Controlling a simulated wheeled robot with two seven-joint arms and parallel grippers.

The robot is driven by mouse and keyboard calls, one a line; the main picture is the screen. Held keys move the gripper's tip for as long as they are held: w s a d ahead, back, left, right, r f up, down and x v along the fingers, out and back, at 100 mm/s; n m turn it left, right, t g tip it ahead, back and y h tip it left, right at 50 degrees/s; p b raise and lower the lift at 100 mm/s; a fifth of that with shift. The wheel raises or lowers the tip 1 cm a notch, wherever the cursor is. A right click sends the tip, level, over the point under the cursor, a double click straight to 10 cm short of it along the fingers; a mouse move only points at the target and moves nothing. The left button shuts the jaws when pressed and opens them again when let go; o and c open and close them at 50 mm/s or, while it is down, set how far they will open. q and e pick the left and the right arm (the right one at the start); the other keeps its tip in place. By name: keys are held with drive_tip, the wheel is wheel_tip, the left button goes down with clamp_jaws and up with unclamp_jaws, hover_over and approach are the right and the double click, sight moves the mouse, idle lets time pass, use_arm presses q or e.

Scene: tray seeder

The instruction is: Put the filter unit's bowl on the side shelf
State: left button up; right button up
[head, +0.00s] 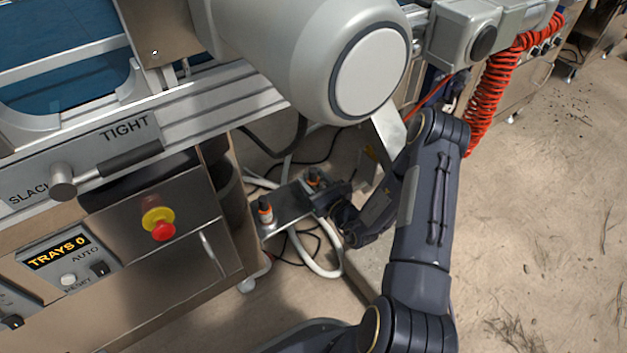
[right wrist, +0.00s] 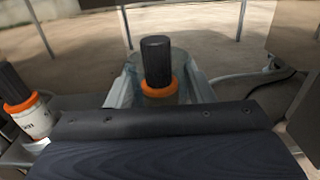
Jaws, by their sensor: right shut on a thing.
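The side shelf (head: 286,222) is a small metal plate low beside the machine in the head view. My right gripper (head: 328,199) is at its right end. In the right wrist view it is shut on a pale, see-through rounded thing (right wrist: 200,88), which looks like the filter unit's bowl. A black-capped bottle with an orange collar (right wrist: 157,62) shows in line with the jaws; whether the bowl touches it or the shelf, I cannot tell. In the head view the bowl is hidden at the gripper. My left gripper is out of view.
Another orange-collared bottle (head: 265,213) stands on the shelf's left part, also at the left in the right wrist view (right wrist: 30,112). A pale hose (head: 312,262) and dark cables hang around the shelf. The machine's control panel (head: 150,235) is to the left. Open floor lies right.

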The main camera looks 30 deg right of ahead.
drive_tip(key=o, duration=1)
drive_tip(key=shift+f, duration=0.1)
